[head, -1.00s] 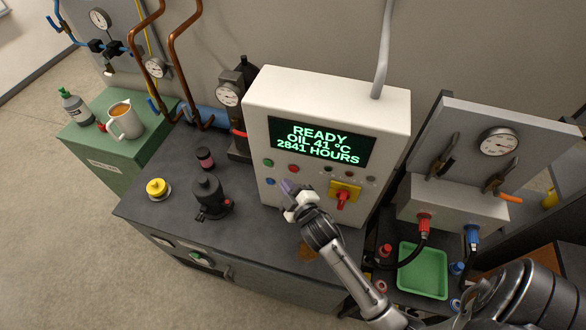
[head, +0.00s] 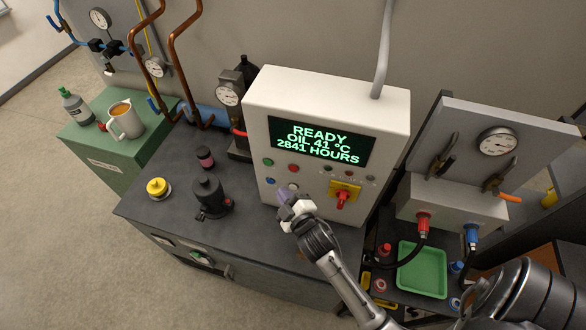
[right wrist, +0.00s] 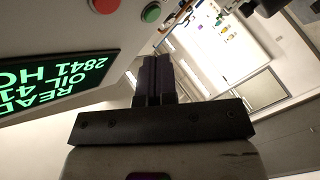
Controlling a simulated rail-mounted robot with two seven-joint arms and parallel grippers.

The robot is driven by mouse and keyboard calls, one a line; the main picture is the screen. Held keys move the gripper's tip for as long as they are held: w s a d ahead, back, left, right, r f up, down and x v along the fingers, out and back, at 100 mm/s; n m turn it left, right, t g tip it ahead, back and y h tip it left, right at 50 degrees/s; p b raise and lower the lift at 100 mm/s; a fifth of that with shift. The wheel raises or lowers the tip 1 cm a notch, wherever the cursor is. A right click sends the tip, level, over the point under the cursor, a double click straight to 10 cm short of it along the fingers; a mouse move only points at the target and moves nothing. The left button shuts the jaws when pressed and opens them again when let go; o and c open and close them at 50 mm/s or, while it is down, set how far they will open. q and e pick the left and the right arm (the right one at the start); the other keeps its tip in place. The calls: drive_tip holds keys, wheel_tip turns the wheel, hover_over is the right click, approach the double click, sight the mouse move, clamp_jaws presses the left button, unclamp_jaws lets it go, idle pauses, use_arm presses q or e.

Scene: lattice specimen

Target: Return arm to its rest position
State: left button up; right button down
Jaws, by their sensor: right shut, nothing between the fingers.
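My right gripper (head: 284,198) is in front of the white control box (head: 325,92), low on its left side near the buttons. Its two dark fingers, also in the right wrist view (right wrist: 156,78), are pressed together with nothing between them. The box's screen (head: 321,141) shows READY, OIL 41 °C and 2841 HOURS in green. I cannot tell how wide the gap is between the fingertips and the panel. My left gripper is not in view.
A black pump-like part (head: 209,198), a yellow-topped part (head: 158,189) and a small dark bottle (head: 205,157) stand on the grey bench (head: 160,222). A green tray (head: 422,270) lies at right. A gauge panel (head: 495,142) stands behind it. The bench's front edge is close.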

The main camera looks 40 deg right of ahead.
idle(0.4)
drive_tip(key=s+f+m+g+y, duration=0.1)
drive_tip(key=s+f+m+g, duration=0.4)
drive_tip(key=m+g, duration=0.2)
drive_tip(key=s+a+r+n+g+y+p, duration=0.1)
drive_tip(key=s+a+r+g+p, duration=0.1)
drive_tip(key=s, duration=0.8)
drive_tip(key=s+a+r+n+g+y+p, duration=0.1)
drive_tip(key=s+a+r+g+y+p, duration=0.1)
drive_tip(key=s, duration=0.8)
drive_tip(key=a+r+g+p, duration=0.1)
drive_tip(key=a+g+p, duration=0.1)
drive_tip(key=p, duration=0.1)
drive_tip(key=shift+s+a+y, duration=0.15)
drive_tip(key=shift+a+y, duration=0.15)
drive_tip(key=shift+r, duration=0.1)
drive_tip(key=shift+d, duration=0.1)
